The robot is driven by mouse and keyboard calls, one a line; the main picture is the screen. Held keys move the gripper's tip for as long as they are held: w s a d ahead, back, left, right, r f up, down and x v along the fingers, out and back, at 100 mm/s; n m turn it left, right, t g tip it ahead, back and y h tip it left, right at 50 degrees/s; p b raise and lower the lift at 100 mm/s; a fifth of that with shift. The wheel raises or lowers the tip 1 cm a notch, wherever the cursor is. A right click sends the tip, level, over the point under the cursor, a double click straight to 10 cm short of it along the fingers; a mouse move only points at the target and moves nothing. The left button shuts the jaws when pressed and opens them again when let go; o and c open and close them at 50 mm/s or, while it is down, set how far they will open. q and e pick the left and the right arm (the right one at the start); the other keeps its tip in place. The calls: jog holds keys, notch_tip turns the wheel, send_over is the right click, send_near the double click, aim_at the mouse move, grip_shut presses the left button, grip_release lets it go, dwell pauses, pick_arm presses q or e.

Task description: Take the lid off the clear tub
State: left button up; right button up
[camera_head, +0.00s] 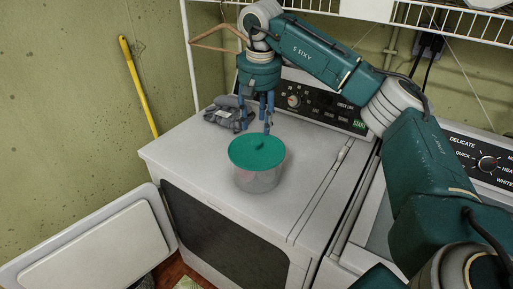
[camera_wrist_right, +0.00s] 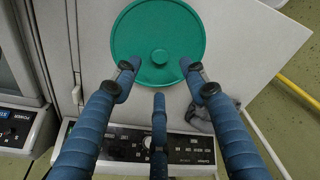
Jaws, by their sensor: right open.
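The clear tub (camera_head: 258,180) stands upright on the white dryer top. Its round green lid (camera_head: 257,152) with a small central knob (camera_head: 258,143) sits on it. In the right wrist view the lid (camera_wrist_right: 137,32) and its knob (camera_wrist_right: 160,56) lie beyond the fingertips, and the tub's wall is hidden under the lid. My right gripper (camera_head: 262,118) points down just behind the tub. Its blue fingers (camera_wrist_right: 158,80) are spread and empty, and the knob is not between them. My left gripper is not in view.
A grey crumpled cloth (camera_head: 230,114) lies on the dryer (camera_head: 205,150) behind the tub. The control panel (camera_head: 310,100) rises at the back, with a wire shelf (camera_head: 450,20) above. An open white door (camera_head: 100,250) hangs at the lower left. The dryer top right of the tub is clear.

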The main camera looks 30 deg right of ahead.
aim_at(257, 142)
jog(key=shift+w+d+f, duration=0.1)
jog(key=shift+f, duration=0.75)
notch_tip(257, 142, down, 4)
jog(key=shift+w+f+p, duration=0.1)
jog(key=shift+p, duration=1.05)
jog(key=shift+w+f, duration=0.1)
jog(key=shift+f, duration=0.45)
grip_shut()
